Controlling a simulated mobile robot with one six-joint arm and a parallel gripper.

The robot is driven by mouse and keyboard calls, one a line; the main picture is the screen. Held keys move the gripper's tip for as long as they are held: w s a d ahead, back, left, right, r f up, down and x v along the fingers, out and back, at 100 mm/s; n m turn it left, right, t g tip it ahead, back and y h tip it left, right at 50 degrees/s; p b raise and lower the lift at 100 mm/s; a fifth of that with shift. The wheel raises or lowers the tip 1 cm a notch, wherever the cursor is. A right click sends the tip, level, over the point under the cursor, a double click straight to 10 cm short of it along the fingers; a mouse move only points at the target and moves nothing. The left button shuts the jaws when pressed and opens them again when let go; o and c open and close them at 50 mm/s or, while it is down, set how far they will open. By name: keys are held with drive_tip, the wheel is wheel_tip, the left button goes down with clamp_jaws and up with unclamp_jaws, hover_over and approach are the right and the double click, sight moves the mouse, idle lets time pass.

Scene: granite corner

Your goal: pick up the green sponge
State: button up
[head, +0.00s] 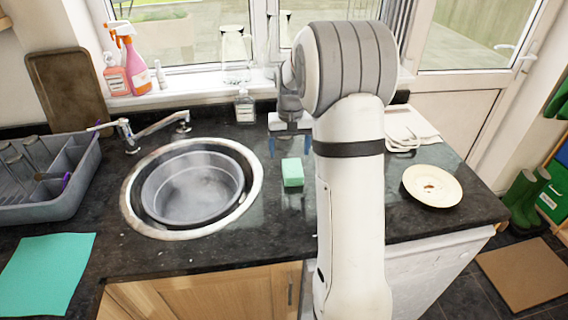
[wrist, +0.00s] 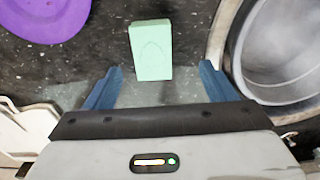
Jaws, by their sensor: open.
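The green sponge (head: 292,172) lies on the dark granite counter (head: 265,225), just right of the sink. It is a pale green block and also shows in the wrist view (wrist: 151,50), beyond the fingertips and between their lines. My gripper (head: 290,147) has blue fingers and is above and behind the sponge in the head view. The fingers are spread wide with nothing between them, as the wrist view also shows (wrist: 160,80). The sponge is apart from the fingers.
The round sink (head: 252,190) holds a grey basin (head: 190,212). A plate (head: 432,186) sits to the right. A grey dish rack (head: 75,200) and teal cloth (head: 45,272) lie left. A soap bottle (head: 244,106) stands behind. A purple object (wrist: 40,15) shows in the wrist view.

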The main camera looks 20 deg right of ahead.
sight(293, 167)
drive_tip(key=shift+w+d+f, duration=0.5)
drive_tip(key=shift+w+f, duration=0.15)
drive_tip(key=shift+w, duration=0.05)
drive_tip(key=f, duration=0.2)
drive_tip(key=f+p, duration=0.1)
drive_tip(key=f, duration=0.4)
drive_tip(key=shift+s+d+f+p, duration=0.2)
drive_tip(key=shift+s+f+p, duration=0.1)
drive_tip(key=shift+f+p, duration=0.1)
drive_tip(key=shift+c, duration=0.2)
drive_tip(key=shift+r, duration=0.1)
drive_tip(key=c, duration=1)
